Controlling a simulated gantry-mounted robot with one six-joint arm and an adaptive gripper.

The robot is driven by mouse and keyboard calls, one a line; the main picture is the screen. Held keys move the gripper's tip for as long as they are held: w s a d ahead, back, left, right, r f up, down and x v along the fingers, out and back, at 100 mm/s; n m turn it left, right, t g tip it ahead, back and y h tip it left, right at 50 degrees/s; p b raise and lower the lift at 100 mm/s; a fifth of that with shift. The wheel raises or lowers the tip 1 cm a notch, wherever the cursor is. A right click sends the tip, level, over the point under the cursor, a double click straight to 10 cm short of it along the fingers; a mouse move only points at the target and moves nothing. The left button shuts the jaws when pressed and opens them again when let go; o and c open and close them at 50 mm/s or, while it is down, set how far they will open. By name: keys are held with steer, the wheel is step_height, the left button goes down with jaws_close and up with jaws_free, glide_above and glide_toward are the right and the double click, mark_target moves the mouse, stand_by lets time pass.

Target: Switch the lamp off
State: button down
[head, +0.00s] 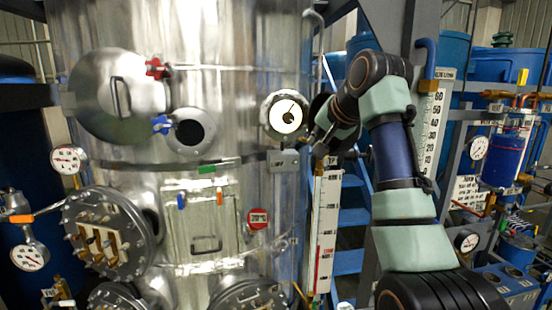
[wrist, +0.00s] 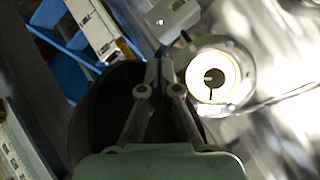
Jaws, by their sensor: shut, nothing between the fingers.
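The lamp's round port (head: 273,127) glows bright white on the steel vessel, with a dark shape in its middle. It also glows in the wrist view (wrist: 232,77), right of my fingers. A small grey box (head: 283,161) sits on the vessel just below the port; it looks like the lamp's switch box. In the wrist view the box (wrist: 175,20) is beyond my fingertips, with a small knob or lever at its edge, too small to read. My gripper (wrist: 158,66) is shut and empty. In the head view my gripper (head: 312,143) is right of the port and box, apparently apart from both.
A white level scale (head: 325,235) stands below my gripper. Blue steps (head: 350,262) lie behind it. A dark round opening (wrist: 100,115) is beside my fingers.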

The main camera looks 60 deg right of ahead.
mark_target(294, 162)
steer(key=shift+s, duration=0.1)
steer(key=p+x, duration=0.6)
steer(key=x, duration=0.3)
steer(key=shift+w+d, duration=0.15)
steer(key=shift+w, duration=0.1)
steer(key=shift+w+d+f, duration=0.1)
steer(key=shift+f, duration=0.15)
